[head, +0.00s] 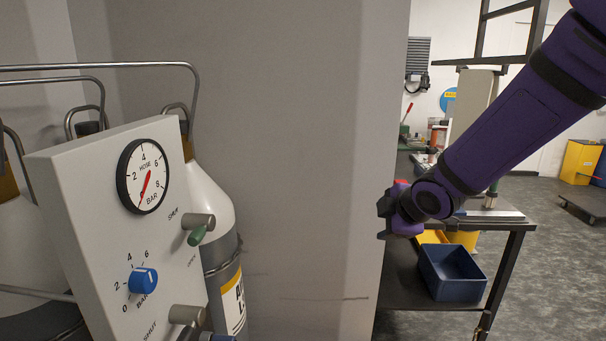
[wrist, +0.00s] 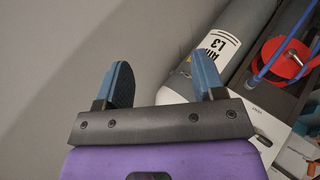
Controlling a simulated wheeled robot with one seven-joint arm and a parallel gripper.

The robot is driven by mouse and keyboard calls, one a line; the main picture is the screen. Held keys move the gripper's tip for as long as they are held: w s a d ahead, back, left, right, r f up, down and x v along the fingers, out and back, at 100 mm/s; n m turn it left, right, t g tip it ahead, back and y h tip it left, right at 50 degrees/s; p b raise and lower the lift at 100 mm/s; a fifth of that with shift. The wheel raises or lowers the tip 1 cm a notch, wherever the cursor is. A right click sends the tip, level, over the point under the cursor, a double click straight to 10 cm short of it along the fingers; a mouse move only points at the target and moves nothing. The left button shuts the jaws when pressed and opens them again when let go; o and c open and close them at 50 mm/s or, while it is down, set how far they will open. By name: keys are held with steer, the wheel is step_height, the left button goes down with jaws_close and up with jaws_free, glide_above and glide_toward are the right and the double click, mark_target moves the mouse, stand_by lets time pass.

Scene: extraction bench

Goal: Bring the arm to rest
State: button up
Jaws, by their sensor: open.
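My purple arm comes in from the upper right of the head view and ends at my gripper, which is turned away there, so its fingers hardly show. In the wrist view my gripper (wrist: 163,85) has its two blue fingers wide apart with nothing between them. The grey wall panel (head: 290,150) fills the space to the left of my gripper in the head view. The wrist view also shows a plain grey surface beyond the fingers, and a grey cylinder (wrist: 220,45) with a white label past the right finger.
A white control panel (head: 105,230) with a gauge (head: 143,176), a blue knob (head: 142,280) and a green-handled valve (head: 198,229) stands at the left, before gas cylinders (head: 207,205). A blue bin (head: 450,272) sits on a dark bench at the right. Grey floor is open beyond.

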steer(key=s+d+r+m+g+h, duration=0.1)
steer(key=s+d+r+m+h, duration=0.3)
steer(key=s+d+r+m, duration=0.7)
steer(key=s+d+r+m+g+y, duration=0.1)
steer(key=s+m, duration=0.6)
steer(key=s, duration=1)
steer(key=shift+d+r+g, duration=0.2)
steer(key=shift+r+g, duration=0.05)
steer(key=shift+g, duration=0.45)
